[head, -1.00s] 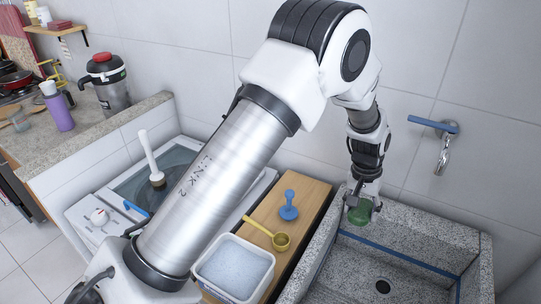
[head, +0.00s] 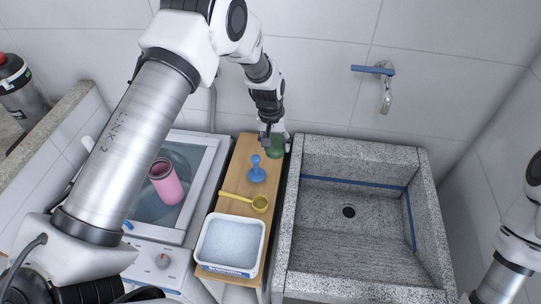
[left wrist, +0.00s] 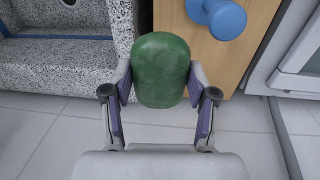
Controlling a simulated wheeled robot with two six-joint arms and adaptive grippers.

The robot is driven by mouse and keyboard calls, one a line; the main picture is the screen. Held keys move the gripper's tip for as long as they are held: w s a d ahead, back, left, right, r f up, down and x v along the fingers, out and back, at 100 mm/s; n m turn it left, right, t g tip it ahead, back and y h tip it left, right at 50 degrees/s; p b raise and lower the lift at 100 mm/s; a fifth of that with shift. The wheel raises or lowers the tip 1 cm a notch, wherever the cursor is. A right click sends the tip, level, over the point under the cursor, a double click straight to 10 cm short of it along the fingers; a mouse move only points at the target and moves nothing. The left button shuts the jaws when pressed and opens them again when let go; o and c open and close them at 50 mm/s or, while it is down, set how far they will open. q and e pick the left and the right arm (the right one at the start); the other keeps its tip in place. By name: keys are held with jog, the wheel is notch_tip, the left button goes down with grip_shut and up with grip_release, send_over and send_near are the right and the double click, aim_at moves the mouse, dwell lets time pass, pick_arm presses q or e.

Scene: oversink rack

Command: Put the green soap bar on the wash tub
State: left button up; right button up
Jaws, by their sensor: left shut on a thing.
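The green soap bar (head: 275,149) is held between the fingers of my left gripper (head: 274,138), near the back wall. In the left wrist view, the soap bar (left wrist: 161,70) sits upright between both fingers of the gripper (left wrist: 160,82). The wash tub (head: 350,285) is a speckled grey stone basin, to the right of the soap in the head view. The soap shows at the back end of the wooden top, beside the tub's left rim. I cannot tell its height above them.
The wooden top (head: 239,156) carries a blue knobbed tool (head: 256,173), a yellow scoop (head: 259,203) and a white box of powder (head: 230,243). A tap (head: 385,98) is above the tub. My right arm shows at the right edge.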

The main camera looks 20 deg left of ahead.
aim_at(275, 167)
pick_arm(q)
notch_tip(275, 167, down, 8)
jog(key=shift+a+r+p, duration=0.1)
jog(key=shift+a+p, duration=0.05)
jog(key=shift+p, duration=0.9)
jog(key=shift+a, duration=0.1)
pick_arm(e)
jog(key=r, duration=0.2)
jog(key=shift+a+r, duration=0.2)
jog(key=shift+r, duration=0.2)
pick_arm(q)
jog(key=shift+f, duration=0.2)
pick_arm(e)
jog(key=shift+f, duration=0.1)
pick_arm(q)
jog(key=shift+s+f+b, duration=0.1)
jog(key=shift+f+b, duration=0.05)
jog(key=shift+b, duration=0.2)
jog(key=o, duration=0.9)
pick_arm(e)
jog(key=shift+f, duration=0.1)
